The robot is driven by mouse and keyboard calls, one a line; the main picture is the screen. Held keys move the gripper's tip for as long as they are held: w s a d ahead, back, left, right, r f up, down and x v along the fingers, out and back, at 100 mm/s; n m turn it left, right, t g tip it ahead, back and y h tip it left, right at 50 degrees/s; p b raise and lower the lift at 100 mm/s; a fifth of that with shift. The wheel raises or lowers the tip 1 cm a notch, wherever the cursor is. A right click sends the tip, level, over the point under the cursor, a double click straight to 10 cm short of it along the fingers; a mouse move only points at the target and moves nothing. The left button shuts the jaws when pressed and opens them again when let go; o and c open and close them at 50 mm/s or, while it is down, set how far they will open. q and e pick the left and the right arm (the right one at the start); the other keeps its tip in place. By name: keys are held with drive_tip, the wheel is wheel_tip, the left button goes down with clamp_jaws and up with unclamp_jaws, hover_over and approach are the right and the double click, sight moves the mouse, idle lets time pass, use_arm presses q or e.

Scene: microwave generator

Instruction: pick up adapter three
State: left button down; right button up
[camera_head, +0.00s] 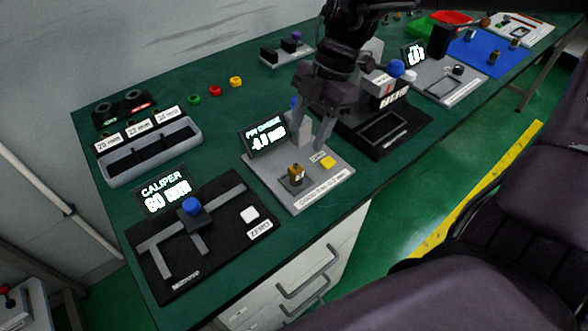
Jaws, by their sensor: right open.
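My right gripper (312,138) hangs over the gauge station, its two grey fingers apart and pointing down. A small brass-and-dark adapter (296,173) stands upright on the grey gauge plate (315,195), just below and in front of the fingers. The gripper is apart from it, with nothing visible between the fingers. I cannot read a number on this adapter, so I cannot tell whether it is adapter three. Other small brass pieces (493,57) stand on the blue mat at the far right. My left gripper does not show.
The gauge display (264,136) stands left of the gripper. A caliper station (195,235) with a blue knob is at front left, near a grey slotted tray (150,154). A black fixture (383,130) is to the right. Red, yellow and green rings (214,90) lie behind.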

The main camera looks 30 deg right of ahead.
sight(297, 164)
drive_tip(key=x, duration=1)
drive_tip(key=shift+w+d+f, duration=0.1)
drive_tip(key=shift+d, duration=0.25)
clamp_jaws()
